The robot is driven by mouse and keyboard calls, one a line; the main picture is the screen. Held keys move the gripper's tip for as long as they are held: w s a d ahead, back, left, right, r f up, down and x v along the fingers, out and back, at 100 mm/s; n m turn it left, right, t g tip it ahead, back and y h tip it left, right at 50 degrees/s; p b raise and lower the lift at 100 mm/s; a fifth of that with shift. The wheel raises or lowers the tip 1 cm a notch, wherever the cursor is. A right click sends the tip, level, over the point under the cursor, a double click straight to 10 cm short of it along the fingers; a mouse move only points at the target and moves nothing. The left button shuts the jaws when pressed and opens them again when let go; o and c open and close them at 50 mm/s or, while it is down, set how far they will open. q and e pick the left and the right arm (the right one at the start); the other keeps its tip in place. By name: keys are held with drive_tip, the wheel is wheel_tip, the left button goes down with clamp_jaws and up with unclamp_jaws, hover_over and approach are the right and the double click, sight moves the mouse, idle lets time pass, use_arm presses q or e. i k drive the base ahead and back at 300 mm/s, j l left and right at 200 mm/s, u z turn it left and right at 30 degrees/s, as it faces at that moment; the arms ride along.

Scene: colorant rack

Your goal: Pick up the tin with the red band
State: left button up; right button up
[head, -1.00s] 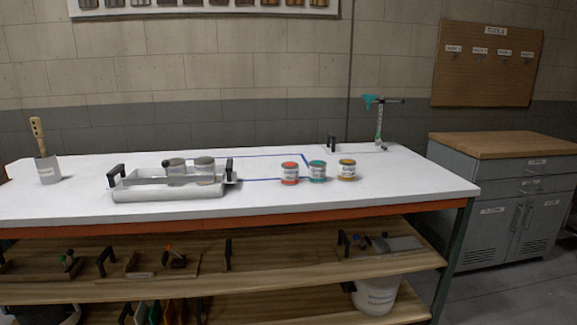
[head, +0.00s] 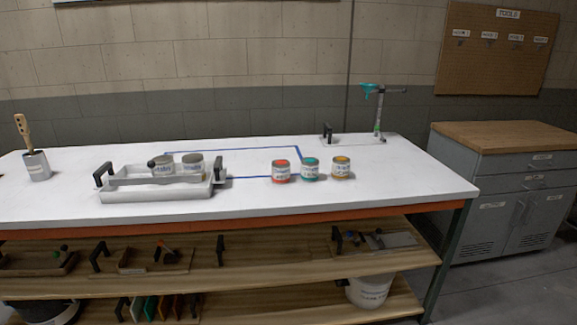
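Neither of my grippers is in the head view.
A white tray (head: 150,195) with black handles holds two grey tins left of the red-banded tin. A grey pot with a brush (head: 37,165) stands far left. A stand (head: 378,118) is at the back right. The worktop's right front is clear.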

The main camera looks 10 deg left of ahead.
sight(280, 167)
drive_tip(key=i+l, duration=0.3)
drive_tip(key=i, duration=0.25)
drive_tip(key=i+l, duration=0.25)
drive_tip(key=i, duration=0.25)
